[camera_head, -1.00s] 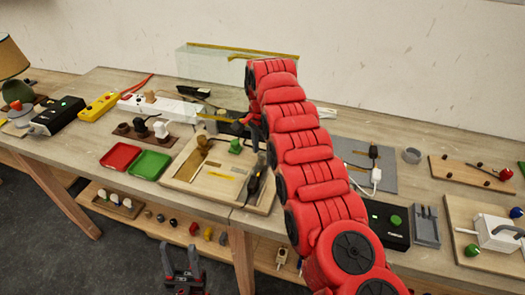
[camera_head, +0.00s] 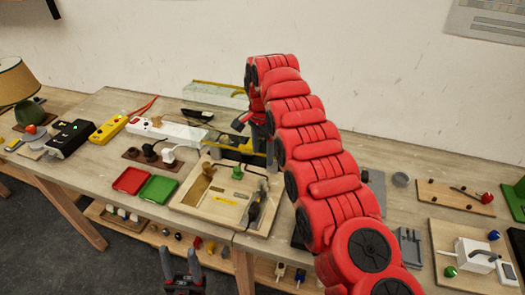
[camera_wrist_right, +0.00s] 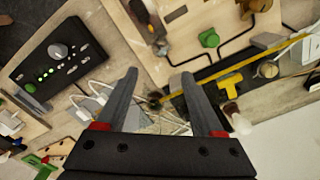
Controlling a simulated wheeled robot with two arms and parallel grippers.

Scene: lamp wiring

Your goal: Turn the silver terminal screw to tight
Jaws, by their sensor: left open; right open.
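The silver terminal screw is too small to make out in either view. A wooden board (camera_head: 200,207) lies mid-table, with a green piece (camera_head: 237,172) and a dark-handled tool (camera_head: 254,213) on it. The green piece also shows in the right wrist view (camera_wrist_right: 209,39). My right gripper (camera_wrist_right: 158,88) is open, with nothing seen between its fingers; it is above the bench beside the board's back side. In the head view my right arm mostly hides it. My left gripper (camera_head: 181,278) is open and empty, low in front of the bench, away from the board.
Red tray (camera_head: 132,180) and green tray (camera_head: 158,189) lie left of the board. A white power strip (camera_head: 170,130) is behind them. In the right wrist view, a black control box (camera_wrist_right: 60,55), white plugs and cables, and a yellow T-shaped piece (camera_wrist_right: 231,83) surround the fingers.

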